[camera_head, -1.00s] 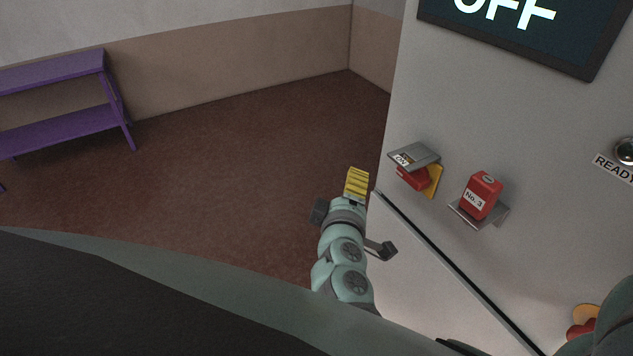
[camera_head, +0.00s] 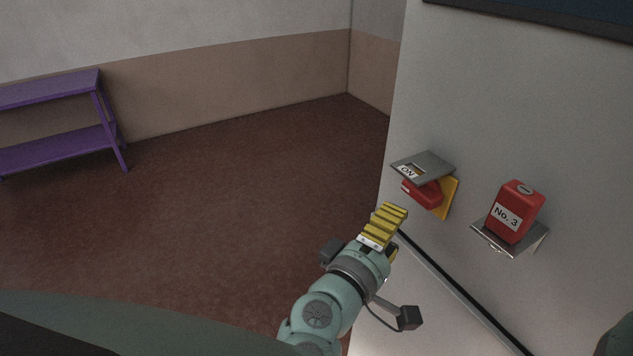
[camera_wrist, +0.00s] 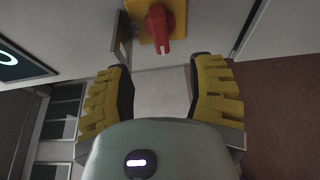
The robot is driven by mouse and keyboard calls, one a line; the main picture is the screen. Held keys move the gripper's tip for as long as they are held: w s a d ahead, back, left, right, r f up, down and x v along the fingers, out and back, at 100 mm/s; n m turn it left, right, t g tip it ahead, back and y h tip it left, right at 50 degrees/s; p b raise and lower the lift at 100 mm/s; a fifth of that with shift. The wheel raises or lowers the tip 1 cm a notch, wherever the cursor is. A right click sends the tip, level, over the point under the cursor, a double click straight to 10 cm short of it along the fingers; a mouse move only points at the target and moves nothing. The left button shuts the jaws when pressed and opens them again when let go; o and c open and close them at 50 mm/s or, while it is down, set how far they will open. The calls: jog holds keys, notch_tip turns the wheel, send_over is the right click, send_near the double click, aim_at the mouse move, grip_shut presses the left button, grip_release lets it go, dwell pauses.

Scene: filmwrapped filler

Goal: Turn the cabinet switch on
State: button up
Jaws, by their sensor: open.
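The cabinet switch is a red rotary handle (camera_head: 424,194) on a yellow plate (camera_head: 447,199), fixed to the pale cabinet face (camera_head: 480,120). A grey bracket (camera_head: 422,166) with an "ON" label sits over it in the head view. The red handle (camera_wrist: 158,27) also shows in the wrist view at the top, beyond and between my fingers. My gripper (camera_head: 390,222) with yellow ridged fingers is just below and left of the switch in the head view. In the wrist view my gripper (camera_wrist: 162,85) is open, with nothing between the fingers, and apart from the handle.
A red box labelled "No. 3" (camera_head: 516,212) sits on a small metal shelf (camera_head: 510,240) right of the switch. A dark strip (camera_head: 460,287) runs along the cabinet below. A purple shelf (camera_head: 60,140) stands far left. The brown floor (camera_head: 230,190) between is clear.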

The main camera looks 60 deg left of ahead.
aim_at(417, 196)
jog(key=p+x, duration=0.3)
jog(key=x, duration=0.7)
jog(key=shift+w+r, duration=0.15)
jog(key=shift+w, duration=0.05)
jog(key=shift+p+x, duration=0.3)
jog(key=shift+x, duration=0.5)
jog(key=shift+o, duration=0.2)
jog(key=shift+f, duration=0.25)
grip_shut()
